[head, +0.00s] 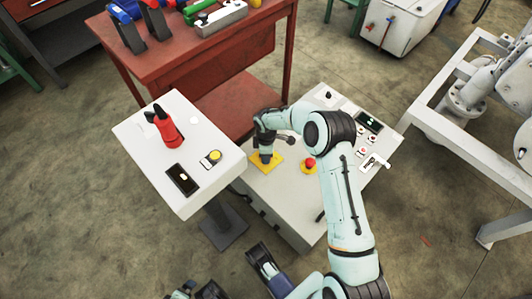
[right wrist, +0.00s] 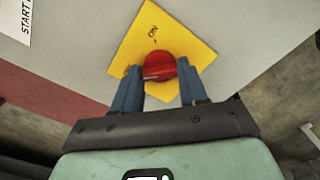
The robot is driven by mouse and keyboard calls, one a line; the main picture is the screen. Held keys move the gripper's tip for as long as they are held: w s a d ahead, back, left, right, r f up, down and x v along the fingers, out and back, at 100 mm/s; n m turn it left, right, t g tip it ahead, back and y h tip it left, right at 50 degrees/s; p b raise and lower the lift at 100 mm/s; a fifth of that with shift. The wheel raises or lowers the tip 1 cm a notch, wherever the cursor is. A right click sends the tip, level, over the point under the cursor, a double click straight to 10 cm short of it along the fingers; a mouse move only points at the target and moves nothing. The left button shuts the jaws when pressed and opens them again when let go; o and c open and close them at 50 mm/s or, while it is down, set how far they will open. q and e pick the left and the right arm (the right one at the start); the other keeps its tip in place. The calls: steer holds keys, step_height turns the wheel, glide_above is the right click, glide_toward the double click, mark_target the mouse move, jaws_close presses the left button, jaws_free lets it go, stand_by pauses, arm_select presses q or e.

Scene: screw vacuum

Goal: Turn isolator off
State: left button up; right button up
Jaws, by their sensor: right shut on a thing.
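The isolator is a red round knob (right wrist: 160,66) on a yellow square plate (right wrist: 150,20). In the right wrist view the knob sits between the two blue-grey fingers of my right gripper (right wrist: 163,85), which is shut on it. A small dark marking, seemingly "ON" seen rotated, shows on the plate above the knob. In the head view the yellow plate (head: 252,168) lies at the left of the grey control box (head: 290,190); my right gripper (head: 265,158) comes down over it and hides the knob.
A white pedestal panel (head: 160,150) with a red-and-black part stands left. A red workbench (head: 200,55) with tools is behind. A grey metal frame (head: 450,110) stands right.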

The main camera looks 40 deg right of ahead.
stand_by(0.3)
steer(key=o, duration=1.1)
steer(key=shift+c, duration=0.2)
steer(key=shift+r, duration=0.1)
steer(key=shift+r, duration=0.35)
step_height(320, 180, up, 3)
steer(key=shift+r+p, duration=0.1)
steer(key=shift+p, duration=0.45)
arm_select(q)
steer(key=shift+g+h, duration=0.3)
steer(key=shift+g, duration=0.1)
steer(key=s+d+r+p, duration=0.1)
steer(key=r, duration=0.1)
steer(key=s+d+r+p, duration=0.1)
steer(key=shift+s+d+r, duration=0.15)
steer(key=shift+s+r, duration=0.25)
arm_select(e)
step_height(320, 180, up, 9)
steer(key=shift+r, duration=0.15)
steer(key=shift+s, duration=0.1)
